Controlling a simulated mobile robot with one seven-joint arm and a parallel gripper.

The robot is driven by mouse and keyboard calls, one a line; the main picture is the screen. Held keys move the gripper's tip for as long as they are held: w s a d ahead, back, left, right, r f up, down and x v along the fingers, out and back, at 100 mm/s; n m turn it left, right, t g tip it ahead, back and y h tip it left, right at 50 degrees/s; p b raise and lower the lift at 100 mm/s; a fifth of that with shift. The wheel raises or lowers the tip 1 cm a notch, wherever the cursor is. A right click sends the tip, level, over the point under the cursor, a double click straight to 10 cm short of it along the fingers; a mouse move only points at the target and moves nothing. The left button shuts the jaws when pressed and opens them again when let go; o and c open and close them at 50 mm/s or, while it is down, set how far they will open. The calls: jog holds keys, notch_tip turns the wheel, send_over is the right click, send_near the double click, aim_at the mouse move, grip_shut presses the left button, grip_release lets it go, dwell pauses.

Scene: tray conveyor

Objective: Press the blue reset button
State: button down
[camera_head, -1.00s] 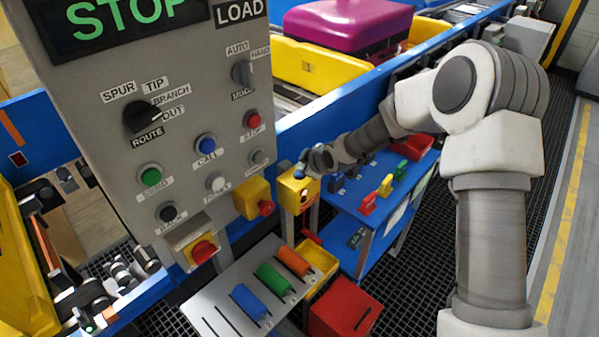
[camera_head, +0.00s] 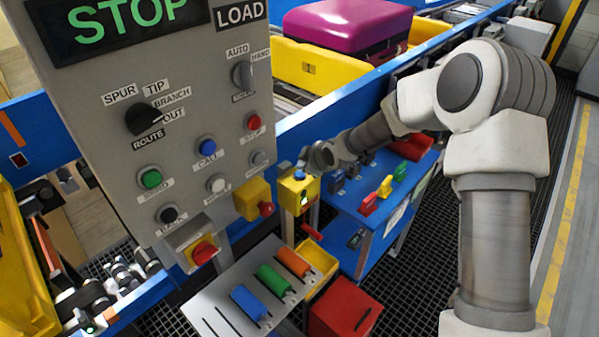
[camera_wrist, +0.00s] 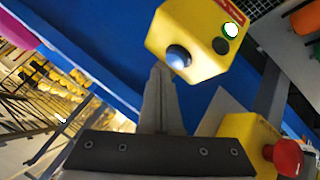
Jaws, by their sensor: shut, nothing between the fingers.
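The blue button (camera_wrist: 178,57) is a round dome on a yellow box (camera_wrist: 205,25) in the wrist view. A green lamp (camera_wrist: 230,30) is lit on the box, beside a dark one. My gripper (camera_wrist: 160,70) is shut and empty, its fingertips close beside the blue button; I cannot tell whether they touch it. In the head view the yellow box (camera_head: 292,193) stands beside the blue bench, with my gripper (camera_head: 303,167) at its top and the blue button partly hidden there.
A grey control panel (camera_head: 110,95) with another blue button (camera_head: 207,147), labelled CALL, stands at left. A yellow box with a red button (camera_head: 266,209) is close by. The blue bench (camera_head: 345,210) holds coloured pieces. A conveyor carries a purple suitcase (camera_head: 345,22) in a yellow tray.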

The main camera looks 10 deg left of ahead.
aim_at(303, 175)
jog(key=shift+r+p, duration=1.8)
jog(key=shift+r, duration=1.2)
jog(key=s+d+r+m+h, duration=0.35)
jog(key=s+d+r, duration=0.25)
jog(key=d+r, duration=0.3)
jog(key=s+d+r+m+h, duration=0.2)
jog(key=s+d+r+m, duration=0.2)
jog(key=s+d+r, duration=0.45)
jog(key=s+d+m, duration=0.3)
jog(key=s, duration=0.3)
jog(key=s+d+r+m+g, duration=0.1)
jog(key=s+d+m, duration=0.2)
jog(key=s, duration=0.4)
jog(key=s+d+r+m, duration=0.1)
jog(key=s+d+m, duration=0.2)
jog(key=s, duration=0.4)
jog(key=shift+s+d+r+m, duration=0.2)
jog(key=shift+d+m, duration=0.15)
jog(key=shift+d, duration=0.45)
